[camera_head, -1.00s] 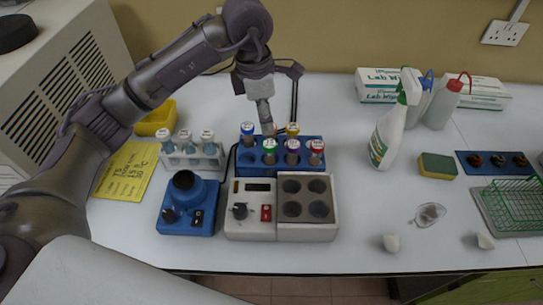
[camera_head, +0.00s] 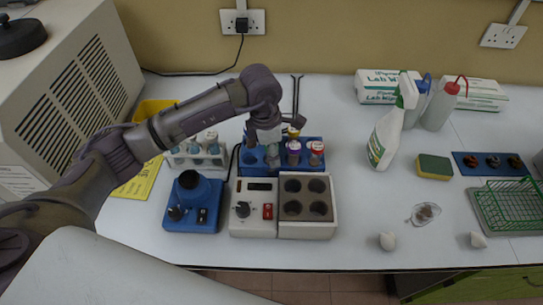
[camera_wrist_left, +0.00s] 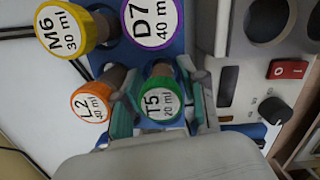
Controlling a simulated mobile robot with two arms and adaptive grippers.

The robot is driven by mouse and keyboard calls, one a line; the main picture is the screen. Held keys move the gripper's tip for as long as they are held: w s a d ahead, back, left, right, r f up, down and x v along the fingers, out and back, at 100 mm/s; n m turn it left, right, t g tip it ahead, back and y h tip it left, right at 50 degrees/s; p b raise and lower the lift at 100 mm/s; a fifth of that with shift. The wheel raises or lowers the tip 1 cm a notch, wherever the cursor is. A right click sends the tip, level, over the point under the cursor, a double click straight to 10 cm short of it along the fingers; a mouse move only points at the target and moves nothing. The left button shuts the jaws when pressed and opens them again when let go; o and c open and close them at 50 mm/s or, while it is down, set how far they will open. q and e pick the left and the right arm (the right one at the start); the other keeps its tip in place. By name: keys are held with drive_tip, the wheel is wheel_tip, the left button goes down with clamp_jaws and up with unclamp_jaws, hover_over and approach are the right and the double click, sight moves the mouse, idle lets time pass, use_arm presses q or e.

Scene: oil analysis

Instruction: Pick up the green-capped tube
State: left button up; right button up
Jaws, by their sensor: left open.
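The green-capped tube (camera_wrist_left: 162,96), labelled T5 20 ml, stands in the blue rack (camera_head: 321,160). My left gripper (camera_wrist_left: 160,102) is open around its cap, one finger on each side; I cannot tell whether either finger touches it. In the head view my left gripper (camera_head: 270,150) is pointing down over the rack and hides most of this tube. Beside it in the wrist view are an orange-capped tube (camera_wrist_left: 92,102), a yellow-capped tube (camera_wrist_left: 62,28) and a purple-capped tube (camera_wrist_left: 150,20). My right gripper is not in view.
A red-capped tube (camera_head: 316,148) stands at the rack's right end. A grey heater block with empty wells (camera_head: 308,229) and a blue mixer (camera_head: 192,222) sit in front. A white rack with vials (camera_head: 197,160) is left. The spray bottle (camera_head: 386,135) is right, with clear table between.

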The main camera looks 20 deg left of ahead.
use_arm(q)
drive_tip(key=c, duration=0.7)
